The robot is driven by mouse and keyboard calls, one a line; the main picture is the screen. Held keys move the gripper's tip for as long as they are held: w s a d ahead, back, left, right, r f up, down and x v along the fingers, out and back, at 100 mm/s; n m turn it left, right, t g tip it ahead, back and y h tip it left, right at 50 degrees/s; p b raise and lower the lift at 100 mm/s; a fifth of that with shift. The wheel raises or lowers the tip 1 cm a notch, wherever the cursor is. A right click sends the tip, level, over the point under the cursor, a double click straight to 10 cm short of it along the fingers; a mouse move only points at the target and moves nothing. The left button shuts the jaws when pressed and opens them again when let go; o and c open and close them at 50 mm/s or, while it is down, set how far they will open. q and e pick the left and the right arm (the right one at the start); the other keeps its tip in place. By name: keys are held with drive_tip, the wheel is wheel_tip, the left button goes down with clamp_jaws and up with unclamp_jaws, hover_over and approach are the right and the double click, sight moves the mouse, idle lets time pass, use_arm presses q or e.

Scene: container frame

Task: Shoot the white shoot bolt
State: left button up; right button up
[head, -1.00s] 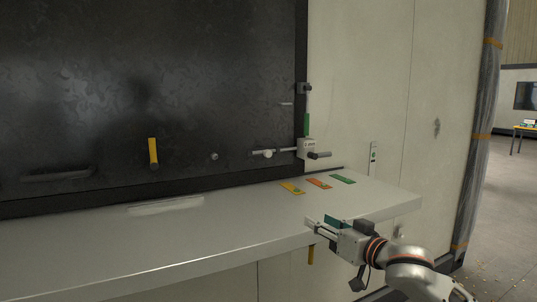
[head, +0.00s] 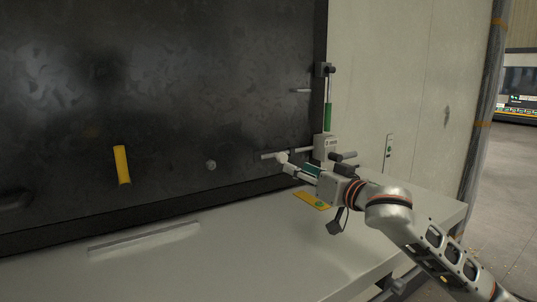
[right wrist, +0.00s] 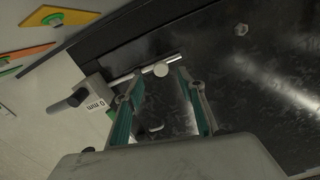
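The white shoot bolt is a pale horizontal rod with a round white knob (head: 281,157), low at the right edge of the dark panel. The knob also shows in the right wrist view (right wrist: 160,69). The rod runs toward a white block (head: 325,146) with a dark handle (head: 343,157); in the wrist view its label reads "0 mm". My right gripper (head: 292,168) is just below the knob in the head view. In the wrist view its two teal-sided fingers (right wrist: 158,84) are apart, with the knob just beyond and between their tips. I cannot tell whether they touch it. My left gripper is not in view.
A yellow handle (head: 122,165) and a small round knob (head: 211,165) are on the dark panel (head: 200,80). A vertical rod with a green section (head: 327,115) rises above the block. A yellow plate (head: 312,200) lies on the pale counter (head: 220,265) below.

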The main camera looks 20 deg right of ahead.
sight(284, 160)
drive_tip(key=shift+w+r, duration=0.15)
drive_tip(key=shift+w, duration=0.4)
drive_tip(key=shift+w+r, duration=0.15)
drive_tip(key=shift+w, duration=0.4)
drive_tip(key=w, duration=0.3)
drive_tip(key=w+p, duration=0.1)
drive_tip(key=shift+w+a, duration=0.3)
drive_tip(key=shift+a, duration=0.1)
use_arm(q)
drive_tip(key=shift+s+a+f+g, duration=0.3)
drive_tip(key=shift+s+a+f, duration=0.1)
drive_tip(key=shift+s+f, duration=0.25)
use_arm(e)
drive_tip(key=shift+w+a+f, duration=0.1)
drive_tip(key=shift+w, duration=0.6)
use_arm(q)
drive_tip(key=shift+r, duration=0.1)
